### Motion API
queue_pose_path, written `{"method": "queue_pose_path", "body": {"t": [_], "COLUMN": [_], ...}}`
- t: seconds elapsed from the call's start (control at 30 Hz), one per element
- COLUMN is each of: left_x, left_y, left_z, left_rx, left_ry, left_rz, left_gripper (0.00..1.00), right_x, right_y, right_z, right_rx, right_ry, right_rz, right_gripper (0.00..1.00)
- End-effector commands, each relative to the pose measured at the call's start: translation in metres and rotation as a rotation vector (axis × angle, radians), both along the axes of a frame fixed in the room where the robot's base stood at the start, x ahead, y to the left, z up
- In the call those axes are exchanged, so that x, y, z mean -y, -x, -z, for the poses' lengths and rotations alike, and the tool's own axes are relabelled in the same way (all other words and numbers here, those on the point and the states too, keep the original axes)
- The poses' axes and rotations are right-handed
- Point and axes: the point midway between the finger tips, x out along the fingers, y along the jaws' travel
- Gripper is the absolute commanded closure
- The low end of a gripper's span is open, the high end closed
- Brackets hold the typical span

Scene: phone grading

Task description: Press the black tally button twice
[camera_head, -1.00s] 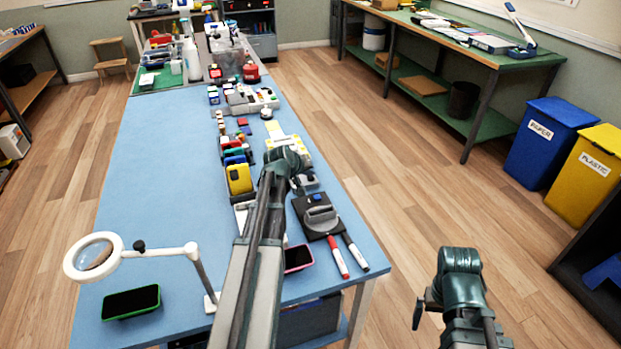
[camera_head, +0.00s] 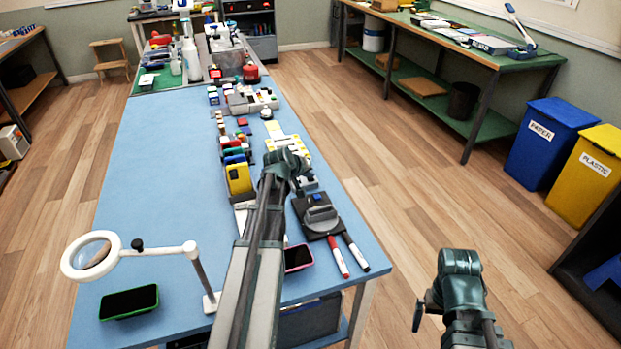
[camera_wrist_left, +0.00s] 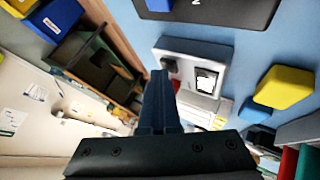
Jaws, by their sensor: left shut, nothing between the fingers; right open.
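The tally counter is a light grey box (camera_wrist_left: 215,48) in the left wrist view, with a white display (camera_wrist_left: 206,80) and a small red part (camera_wrist_left: 176,86). Its black button (camera_wrist_left: 169,62) stands on the end nearest my fingers. My left gripper (camera_wrist_left: 159,76) is shut and empty, its tips right beside the black button; I cannot tell whether they touch it. In the head view my left gripper (camera_head: 297,187) is over the right part of the blue table, and the arm hides much of the counter. My right gripper (camera_head: 418,313) is open and empty, off the table's right side.
A yellow block (camera_head: 239,178) stands left of my left arm. A magnifier (camera_head: 90,256) and a green-edged phone (camera_head: 129,302) are front left. The table's left half is mostly clear.

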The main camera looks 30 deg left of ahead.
Motion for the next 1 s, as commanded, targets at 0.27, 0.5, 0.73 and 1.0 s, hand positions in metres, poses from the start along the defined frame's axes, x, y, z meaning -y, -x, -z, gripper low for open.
{"method": "queue_pose_path", "body": {"t": [0.27,0.5,0.73,1.0], "left_x": [0.0,0.0,0.0,0.0], "left_y": [0.0,0.0,0.0,0.0], "left_z": [-0.001,-0.013,-0.019,-0.019], "left_rx": [-0.001,-0.001,-0.001,-0.001], "left_ry": [0.001,0.001,0.001,0.001], "left_rz": [0.001,0.001,0.001,0.001], "left_gripper": [1.0,1.0,1.0,1.0], "right_x": [0.0,0.0,0.0,0.0], "right_y": [0.0,0.0,0.0,0.0], "right_z": [-0.001,-0.013,-0.019,-0.019], "right_rx": [0.0,0.0,0.0,0.0], "right_ry": [0.0,0.0,0.0,0.0], "right_rz": [0.0,0.0,0.0,0.0], "right_gripper": [0.0,0.0,0.0,0.0]}}
